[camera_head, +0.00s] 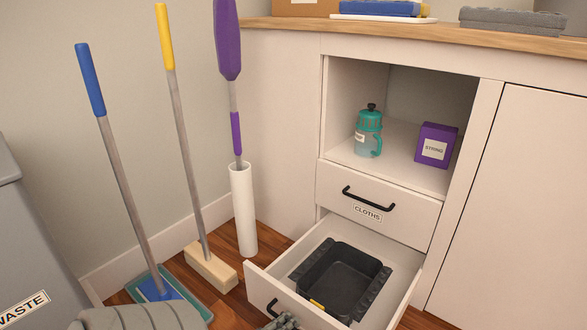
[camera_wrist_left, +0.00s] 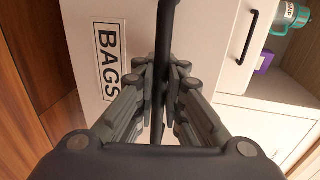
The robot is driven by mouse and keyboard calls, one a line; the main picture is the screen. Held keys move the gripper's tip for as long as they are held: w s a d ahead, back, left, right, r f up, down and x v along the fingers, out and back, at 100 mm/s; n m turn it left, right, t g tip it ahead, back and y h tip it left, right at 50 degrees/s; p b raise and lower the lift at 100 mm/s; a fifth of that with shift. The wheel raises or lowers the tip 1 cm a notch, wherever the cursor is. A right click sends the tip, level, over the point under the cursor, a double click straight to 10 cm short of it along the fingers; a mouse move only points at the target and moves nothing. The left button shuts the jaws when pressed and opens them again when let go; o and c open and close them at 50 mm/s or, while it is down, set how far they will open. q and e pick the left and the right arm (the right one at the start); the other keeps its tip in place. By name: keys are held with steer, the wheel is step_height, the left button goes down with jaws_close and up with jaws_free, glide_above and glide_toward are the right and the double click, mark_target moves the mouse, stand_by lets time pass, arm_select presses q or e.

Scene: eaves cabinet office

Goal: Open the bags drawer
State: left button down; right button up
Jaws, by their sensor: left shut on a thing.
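The bags drawer (camera_head: 405,300) is the lower drawer in the head view and stands pulled out, its inside showing. A black tray (camera_head: 345,258) lies in it. In the left wrist view the white drawer front (camera_wrist_left: 85,15) carries the BAGS label (camera_wrist_left: 109,60). The black bar handle (camera_wrist_left: 168,25) runs between the fingers of my left gripper (camera_wrist_left: 167,70), which is shut on it. In the head view only a bit of this gripper (camera_head: 284,321) shows at the bottom edge, beside the handle (camera_head: 272,306). My right gripper is in neither view.
The shut cloths drawer (camera_head: 400,218) is above, under an open shelf with a teal bottle (camera_head: 369,135) and a purple box (camera_head: 436,146). A blue-handled tool (camera_head: 118,165), a yellow-handled broom (camera_head: 182,125) and a purple duster in a white holder (camera_head: 244,210) stand left. A grey waste bin (camera_head: 30,240) is far left.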

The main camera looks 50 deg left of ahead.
arm_select(q)
steer(key=shift+r, duration=0.1)
steer(key=c, duration=1.7)
jaws_free()
steer(key=v, duration=1.2)
